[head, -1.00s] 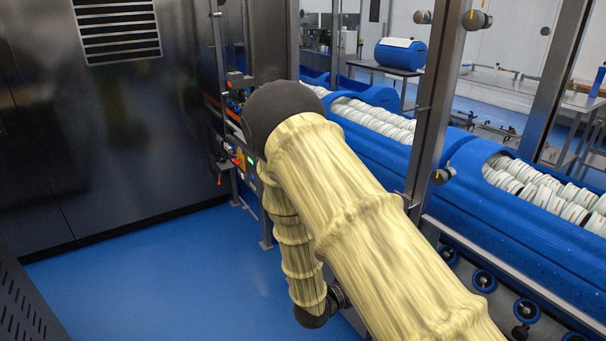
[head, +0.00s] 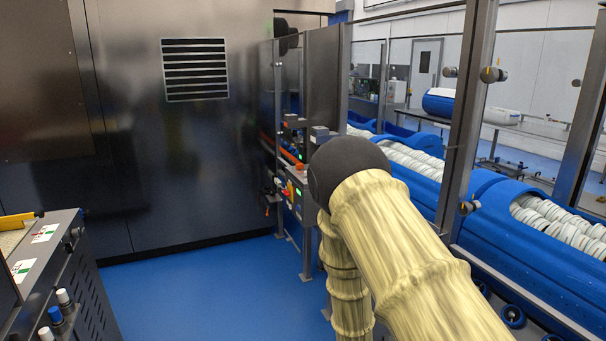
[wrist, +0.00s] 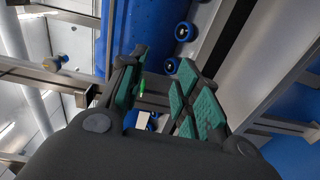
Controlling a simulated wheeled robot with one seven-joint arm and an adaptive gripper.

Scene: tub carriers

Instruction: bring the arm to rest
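My gripper (wrist: 160,78) shows in the wrist view with its two green-padded fingers apart. I see nothing held between them. In the head view my arm, in its cream sleeve, reaches forward at the lower right and folds down at a dark joint. My gripper is not visible in the head view.
A blue conveyor trough (head: 480,210) with stacked white discs runs along the right behind metal posts (head: 462,130). A dark cabinet wall (head: 140,160) stands ahead, and a dark machine (head: 50,270) with bottles is at left. The blue floor (head: 210,295) between is clear.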

